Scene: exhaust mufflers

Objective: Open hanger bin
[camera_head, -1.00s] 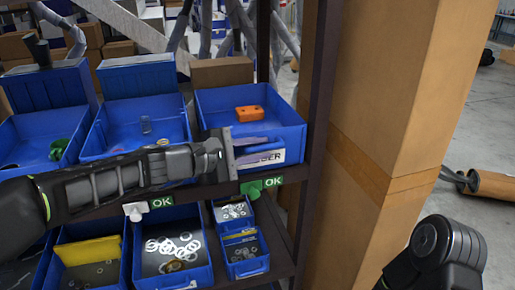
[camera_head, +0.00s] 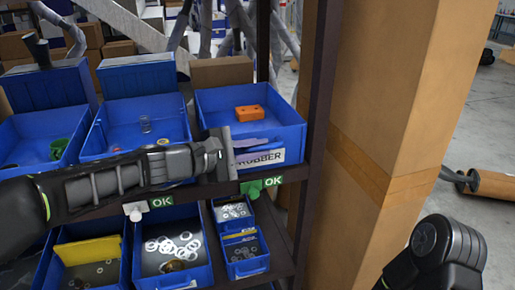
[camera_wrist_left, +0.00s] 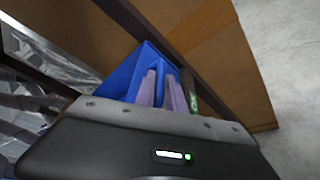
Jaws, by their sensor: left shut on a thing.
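The left gripper is shut on the bin's front. The right gripper is out of view; only part of my right arm shows at lower right.
Two more blue bins (camera_head: 144,128) stand to the left on the same shelf. Lower bins hold metal rings (camera_head: 178,246) and small parts. Green "OK" tags (camera_head: 272,181) hang at the shelf edge. A dark post (camera_head: 318,100) and large brown column (camera_head: 395,110) bound the right.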

